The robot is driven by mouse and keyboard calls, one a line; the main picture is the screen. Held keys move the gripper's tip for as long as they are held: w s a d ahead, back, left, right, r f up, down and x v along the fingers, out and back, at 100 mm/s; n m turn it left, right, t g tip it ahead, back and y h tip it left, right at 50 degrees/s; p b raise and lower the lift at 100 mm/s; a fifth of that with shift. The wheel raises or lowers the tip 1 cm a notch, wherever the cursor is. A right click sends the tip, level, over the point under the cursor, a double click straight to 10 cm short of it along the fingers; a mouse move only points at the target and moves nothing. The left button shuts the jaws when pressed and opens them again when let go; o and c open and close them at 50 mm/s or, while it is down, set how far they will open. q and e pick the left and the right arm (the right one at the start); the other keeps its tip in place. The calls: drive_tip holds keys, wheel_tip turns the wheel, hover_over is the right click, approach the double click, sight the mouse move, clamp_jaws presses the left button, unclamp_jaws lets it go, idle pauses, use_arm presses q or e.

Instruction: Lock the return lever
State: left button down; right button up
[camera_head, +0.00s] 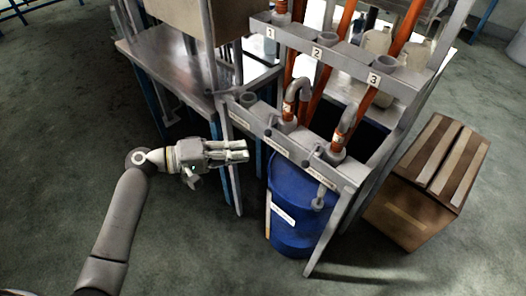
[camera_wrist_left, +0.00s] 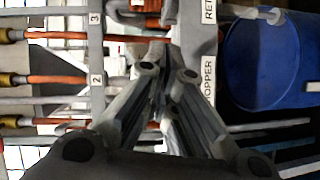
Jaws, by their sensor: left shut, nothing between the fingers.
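A metal rail (camera_head: 290,148) carries white labels; in the left wrist view one label (camera_wrist_left: 209,10) reads "RET" and is cut off. A grey lever (camera_head: 319,197) hangs down below the right end of the rail, in front of the blue drum. A similar grey piece shows at the top of the left wrist view (camera_wrist_left: 262,14). I cannot tell for sure that it is the return lever. My left gripper (camera_head: 246,150) is shut and empty, left of the rail and apart from the lever. It also shows in the left wrist view (camera_wrist_left: 172,75). My right gripper is not in view.
A blue drum (camera_head: 292,212) stands under the rail. Orange hoses (camera_head: 344,115) and bent grey nozzles (camera_head: 298,92) rise behind it. A metal table (camera_head: 160,58) stands at left, a cardboard box (camera_head: 428,185) at right. The floor in front is clear.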

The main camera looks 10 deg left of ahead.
use_arm(q)
drive_tip(key=s+d+p+x, duration=0.1)
drive_tip(key=p+x, duration=0.3)
drive_tip(key=x, duration=0.8)
drive_tip(key=shift+s+d+f, duration=0.2)
drive_tip(key=shift+s, duration=0.6)
